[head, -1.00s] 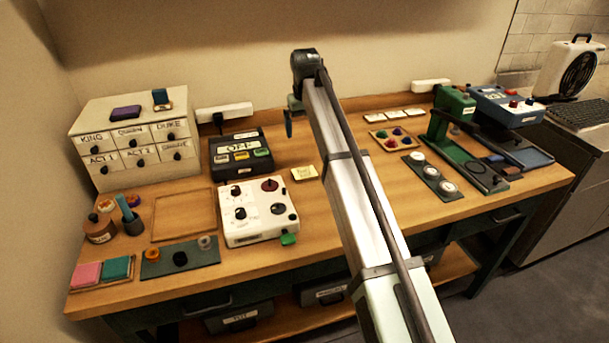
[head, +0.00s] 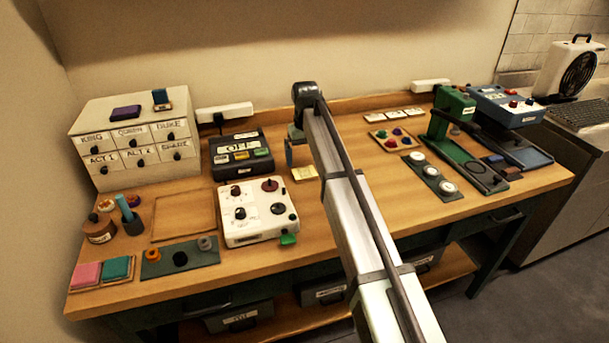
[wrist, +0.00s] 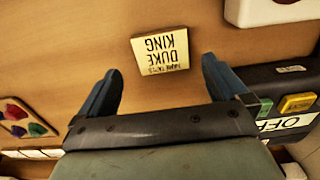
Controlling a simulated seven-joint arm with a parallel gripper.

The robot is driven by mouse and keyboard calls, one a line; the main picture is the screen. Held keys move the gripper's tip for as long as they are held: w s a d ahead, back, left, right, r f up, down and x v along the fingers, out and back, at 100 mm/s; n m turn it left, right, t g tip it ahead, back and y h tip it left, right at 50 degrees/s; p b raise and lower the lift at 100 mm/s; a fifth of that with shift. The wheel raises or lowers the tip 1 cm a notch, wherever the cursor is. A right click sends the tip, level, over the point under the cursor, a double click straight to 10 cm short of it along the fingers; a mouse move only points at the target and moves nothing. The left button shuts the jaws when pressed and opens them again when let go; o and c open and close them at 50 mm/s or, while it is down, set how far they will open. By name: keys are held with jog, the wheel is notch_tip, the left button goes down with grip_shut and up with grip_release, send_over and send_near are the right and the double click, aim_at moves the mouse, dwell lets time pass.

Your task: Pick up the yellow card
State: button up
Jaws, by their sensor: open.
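The yellow card (head: 304,173) lies flat on the wooden table, to the right of the white dial box. In the wrist view the card (wrist: 162,50) shows upside-down text with "DUKE" and "KING", and it lies ahead of the fingertips, between their lines. My gripper (head: 294,160) is just above and beside the card in the head view. In the wrist view my gripper (wrist: 160,75) has its two dark blue fingers wide apart with nothing between them. The card is apart from both fingers.
The white dial box (head: 258,212) and the dark box labelled "OFF" (head: 240,155) stand left of the card. A tray of coloured pieces (head: 393,138) and a green press (head: 455,120) are to the right. Table between card and tray is clear.

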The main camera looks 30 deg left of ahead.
aim_at(304, 171)
jog(key=shift+w+a+f, duration=0.1)
jog(key=shift+a+f, duration=0.05)
jog(key=shift+f, duration=1.15)
jog(key=shift+a+f, duration=0.1)
jog(key=shift+f, duration=1.2)
jog(key=c, duration=0.9)
jog(key=shift+c, duration=0.2)
